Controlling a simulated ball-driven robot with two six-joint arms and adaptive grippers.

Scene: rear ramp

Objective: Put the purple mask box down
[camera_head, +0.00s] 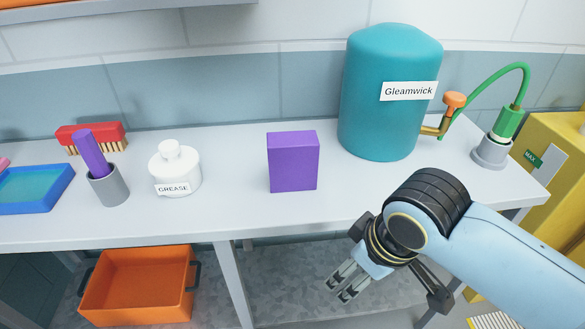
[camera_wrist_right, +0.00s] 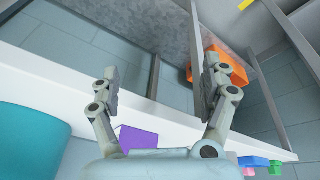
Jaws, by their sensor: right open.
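The purple mask box (camera_head: 293,162) stands upright on the pale bench top (camera_head: 235,200), near the middle of the head view. My right gripper (camera_head: 342,282) is open and empty, in front of and below the bench's front edge, to the right of the box and apart from it. In the right wrist view the gripper's two fingers (camera_wrist_right: 160,82) are spread with nothing between their tips. The purple box (camera_wrist_right: 138,140) shows there low in the picture, partly hidden behind the gripper's body. My left gripper is in neither view.
A white grease jar (camera_head: 175,170), a grey cup (camera_head: 108,187) with a purple item, a red brush (camera_head: 92,136) and a blue tray (camera_head: 35,190) stand left of the box. A teal Gleamwick tank (camera_head: 385,115) stands right. An orange crate (camera_head: 138,287) sits below the bench.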

